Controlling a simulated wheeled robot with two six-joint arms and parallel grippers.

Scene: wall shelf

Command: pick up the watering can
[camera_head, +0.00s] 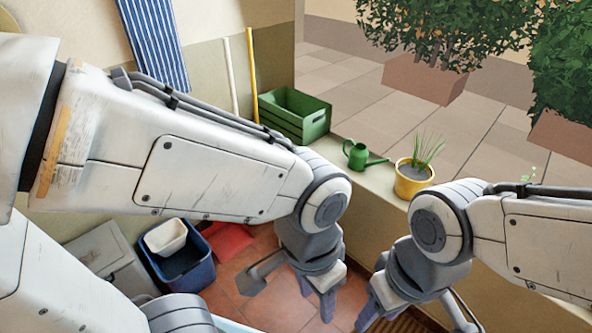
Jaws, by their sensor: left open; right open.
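A small green watering can (357,156) stands upright on the beige ledge (375,187), its spout pointing right toward a yellow pot. My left gripper (318,296) points down below and in front of the ledge, left of the can. It is open and empty, apart from the can. My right gripper (366,312) is low in front of the ledge, to the right of the left one. It is open, and nothing shows between its fingers.
A yellow pot (411,188) with a grassy plant stands right of the can, and a green crate (301,122) left of it. Below are a blue bin (203,283) holding a white container (165,237) and a red item (229,241). Planters (427,80) stand on paving behind.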

